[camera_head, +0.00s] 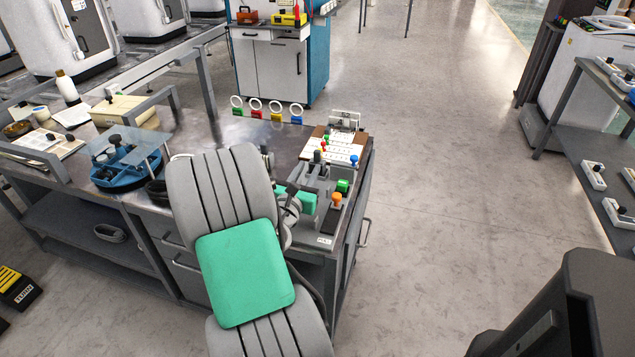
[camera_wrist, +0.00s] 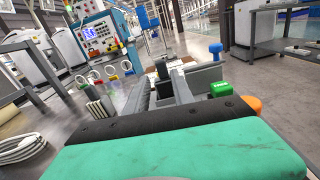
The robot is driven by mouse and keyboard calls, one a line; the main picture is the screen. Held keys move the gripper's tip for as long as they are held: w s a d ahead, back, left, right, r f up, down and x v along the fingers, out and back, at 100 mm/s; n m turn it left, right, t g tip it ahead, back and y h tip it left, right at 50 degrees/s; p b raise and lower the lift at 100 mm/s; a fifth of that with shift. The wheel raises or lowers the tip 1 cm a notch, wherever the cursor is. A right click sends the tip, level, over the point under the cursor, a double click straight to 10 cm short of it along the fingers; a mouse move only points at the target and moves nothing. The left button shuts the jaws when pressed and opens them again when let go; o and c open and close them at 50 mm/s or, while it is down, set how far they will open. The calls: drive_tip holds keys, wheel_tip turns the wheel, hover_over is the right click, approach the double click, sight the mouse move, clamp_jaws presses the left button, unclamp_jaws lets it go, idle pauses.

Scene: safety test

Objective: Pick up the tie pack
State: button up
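I cannot tell for sure which thing is the tie pack. A pale looped bundle (camera_wrist: 18,149) lies at the lower left of the wrist view, and a smaller pale bundle (camera_wrist: 97,108) lies on the bench further in. Neither is between my fingers as far as I can see. In the head view a dark looped coil (camera_head: 156,190) lies on the bench left of my arm. My gripper (camera_head: 312,172) is over the right end of the bench, partly hidden by my arm; it also shows in the wrist view (camera_wrist: 178,86). Its finger gap is unclear.
The bench (camera_head: 225,128) holds a blue round fixture (camera_head: 122,163), upright coloured tags (camera_head: 276,110) and a white board (camera_head: 338,143). Green (camera_head: 343,186) and orange (camera_head: 336,199) knobs stand close to my gripper. Open floor (camera_head: 450,170) lies to the right.

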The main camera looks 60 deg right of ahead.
sight(316, 158)
drive_tip(key=shift+s+d+f+n, duration=0.15)
drive_tip(key=shift+s+f+n, duration=0.05)
drive_tip(key=shift+f+n, duration=0.15)
drive_tip(key=shift+d+r, duration=0.1)
drive_tip(key=shift+d, duration=0.15)
drive_tip(key=d, duration=0.4)
drive_tip(key=w+d, duration=0.1)
drive_tip(key=d, duration=0.2)
drive_tip(key=shift+w+d, duration=0.1)
drive_tip(key=shift+c, duration=0.4)
clamp_jaws()
